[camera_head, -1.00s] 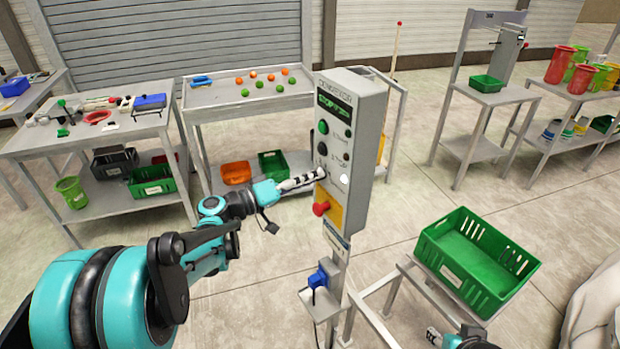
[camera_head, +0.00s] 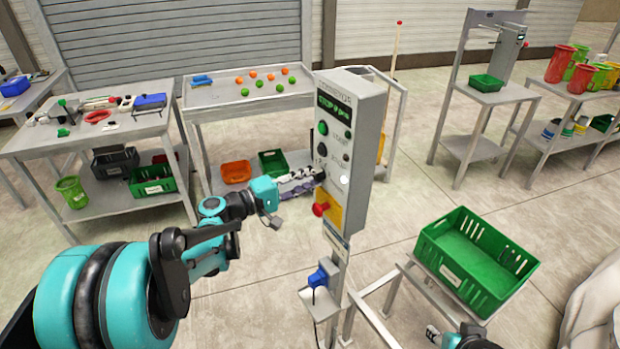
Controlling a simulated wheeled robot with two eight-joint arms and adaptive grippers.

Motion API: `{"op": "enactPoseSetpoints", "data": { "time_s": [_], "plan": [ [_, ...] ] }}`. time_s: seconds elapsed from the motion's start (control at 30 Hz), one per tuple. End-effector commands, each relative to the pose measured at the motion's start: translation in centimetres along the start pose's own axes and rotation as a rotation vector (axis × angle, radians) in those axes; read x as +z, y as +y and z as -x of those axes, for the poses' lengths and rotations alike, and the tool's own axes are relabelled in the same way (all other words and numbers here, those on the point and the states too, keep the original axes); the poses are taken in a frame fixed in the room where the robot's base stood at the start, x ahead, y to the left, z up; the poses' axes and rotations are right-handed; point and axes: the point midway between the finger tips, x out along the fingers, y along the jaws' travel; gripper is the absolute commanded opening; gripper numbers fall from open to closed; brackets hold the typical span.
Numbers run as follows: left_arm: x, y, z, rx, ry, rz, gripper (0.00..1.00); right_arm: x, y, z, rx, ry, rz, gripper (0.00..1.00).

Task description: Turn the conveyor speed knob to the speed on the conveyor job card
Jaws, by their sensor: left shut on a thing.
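The conveyor control box (camera_head: 357,160) stands on a post in the middle of the head view. Its display (camera_head: 334,108) is lit green and seems to begin with "STOP"; the rest is too small to read. Below it are a green button (camera_head: 323,128), a dark button (camera_head: 322,149) and a red button (camera_head: 321,209) on a yellow plate. My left gripper (camera_head: 318,174) is at the front face, between the dark and red buttons, shut on what is likely the speed knob, which the fingers hide. My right gripper (camera_head: 432,333) is partly visible at the bottom edge. I cannot make out a job card.
A green crate (camera_head: 512,262) sits on a stand right of the box. A table (camera_head: 215,97) with orange and green balls stands behind; another table (camera_head: 60,142) with tools is at left.

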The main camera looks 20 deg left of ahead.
Motion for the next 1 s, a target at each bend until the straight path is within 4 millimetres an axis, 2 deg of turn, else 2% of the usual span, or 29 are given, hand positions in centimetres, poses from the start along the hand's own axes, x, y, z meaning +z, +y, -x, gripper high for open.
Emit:
{"op": "enactPoseSetpoints", "data": {
  "time_s": [0.6,0.63,0.7,1.0],
  "plan": [
    [0.05,-0.09,0.01,-0.002,-0.001,0.047,0.00,-0.01,0.00,0.02,0.000,0.000,0.000,0.40],
    [0.05,-0.09,0.01,-0.002,-0.001,0.047,0.33,-0.01,0.00,0.02,0.000,0.000,0.000,0.40],
    [0.04,-0.08,0.01,-0.002,-0.001,0.047,0.48,-0.01,0.00,0.02,0.000,0.000,0.000,0.40],
    [0.00,-0.03,0.09,-0.001,0.000,0.047,0.48,-0.01,0.00,0.02,0.000,0.000,0.000,0.40]
  ]
}}
